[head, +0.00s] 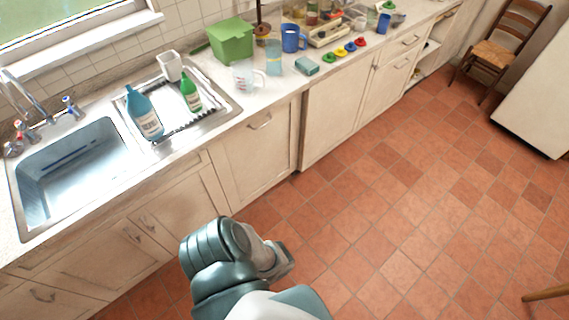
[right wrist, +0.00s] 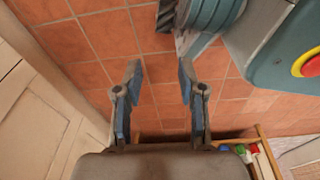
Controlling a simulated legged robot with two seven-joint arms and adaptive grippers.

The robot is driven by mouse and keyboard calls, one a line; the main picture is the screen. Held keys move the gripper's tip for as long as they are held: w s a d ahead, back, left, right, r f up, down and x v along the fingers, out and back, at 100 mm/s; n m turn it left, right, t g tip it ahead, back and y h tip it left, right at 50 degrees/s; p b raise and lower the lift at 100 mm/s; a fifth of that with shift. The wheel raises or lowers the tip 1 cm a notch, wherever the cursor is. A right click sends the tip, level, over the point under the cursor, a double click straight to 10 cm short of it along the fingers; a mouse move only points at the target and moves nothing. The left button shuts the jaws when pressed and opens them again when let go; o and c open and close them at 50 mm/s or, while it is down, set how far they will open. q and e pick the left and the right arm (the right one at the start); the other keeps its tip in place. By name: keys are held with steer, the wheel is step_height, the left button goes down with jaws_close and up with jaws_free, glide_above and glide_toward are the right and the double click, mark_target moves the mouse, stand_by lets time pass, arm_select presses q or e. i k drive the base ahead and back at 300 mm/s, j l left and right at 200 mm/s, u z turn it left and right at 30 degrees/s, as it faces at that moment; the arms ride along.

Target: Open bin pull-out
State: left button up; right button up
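A cream cabinet front (head: 246,158) with a metal handle (head: 260,122) near its top stands right of the sink and is shut. I cannot tell whether it is the bin pull-out; no bin shows. In the right wrist view my right gripper (right wrist: 158,80) is open and empty above the tiles. A pale cabinet front (right wrist: 32,115) is at the left there, not touched by the fingers.
A green box (head: 230,40) and cups stand on the counter. The tiled floor (head: 400,220) is mostly clear; a wooden chair (head: 503,45) stands far right.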

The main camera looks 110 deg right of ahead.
mark_target(247, 162)
steer(key=z, duration=3.5)
